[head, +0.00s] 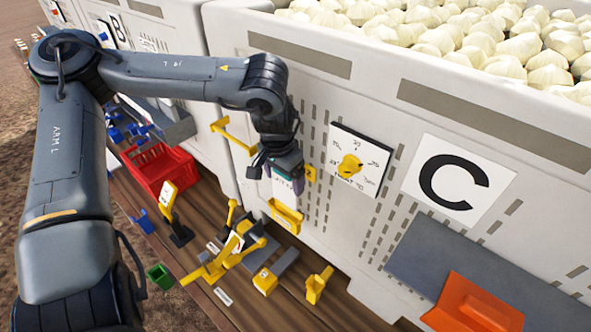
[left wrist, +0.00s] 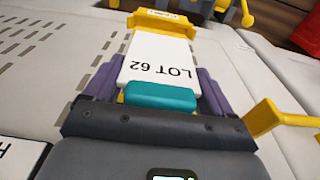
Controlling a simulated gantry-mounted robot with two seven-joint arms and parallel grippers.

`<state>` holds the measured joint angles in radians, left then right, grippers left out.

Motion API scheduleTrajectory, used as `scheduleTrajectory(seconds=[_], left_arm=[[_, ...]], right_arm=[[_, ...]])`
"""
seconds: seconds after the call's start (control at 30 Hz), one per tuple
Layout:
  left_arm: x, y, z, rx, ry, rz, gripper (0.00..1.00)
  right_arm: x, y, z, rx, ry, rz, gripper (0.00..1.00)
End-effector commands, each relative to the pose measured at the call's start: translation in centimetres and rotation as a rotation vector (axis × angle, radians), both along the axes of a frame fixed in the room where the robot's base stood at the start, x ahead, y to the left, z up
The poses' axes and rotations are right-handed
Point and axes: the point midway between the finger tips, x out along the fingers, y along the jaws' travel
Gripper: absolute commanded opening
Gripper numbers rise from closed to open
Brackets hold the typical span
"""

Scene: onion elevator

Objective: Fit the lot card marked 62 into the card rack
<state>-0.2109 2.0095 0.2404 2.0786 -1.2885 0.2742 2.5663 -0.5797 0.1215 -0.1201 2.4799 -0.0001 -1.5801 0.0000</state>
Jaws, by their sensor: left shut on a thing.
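My left gripper (head: 285,182) is shut on the lot card, close to the front wall of the big white crate. The white card (left wrist: 158,58) reads "LOT 62" in the left wrist view and has a teal grip (left wrist: 158,96) between the purple fingers. In the head view the card (head: 284,190) hangs below the gripper. The yellow card rack (head: 286,216) is on the crate wall just beneath it. In the left wrist view the card's far end meets or overlaps the yellow rack (left wrist: 166,21); I cannot tell whether it sits inside. My right gripper is not in view.
A dial plate (head: 358,160) with a yellow knob and a "C" sign (head: 459,180) are on the crate wall to the right. A yellow bracket (head: 233,134) projects at left. A red basket (head: 157,167) and several yellow fixtures stand on the wooden deck below.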

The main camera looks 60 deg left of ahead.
Motion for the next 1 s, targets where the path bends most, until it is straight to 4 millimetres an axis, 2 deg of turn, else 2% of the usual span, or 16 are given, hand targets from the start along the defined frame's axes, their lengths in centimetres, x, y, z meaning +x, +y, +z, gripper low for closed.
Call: scheduleTrajectory(seconds=[0.27,0.6,1.0], left_arm=[[0.0,0.0,-1.3,-0.002,0.003,0.000,0.54],[0.0,0.0,-5.0,0.000,0.001,0.000,0.54],[0.0,0.0,-5.3,0.000,0.000,0.000,0.54]], right_arm=[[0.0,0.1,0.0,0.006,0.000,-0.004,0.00],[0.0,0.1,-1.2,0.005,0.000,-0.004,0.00],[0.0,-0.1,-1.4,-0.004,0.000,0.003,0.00]])
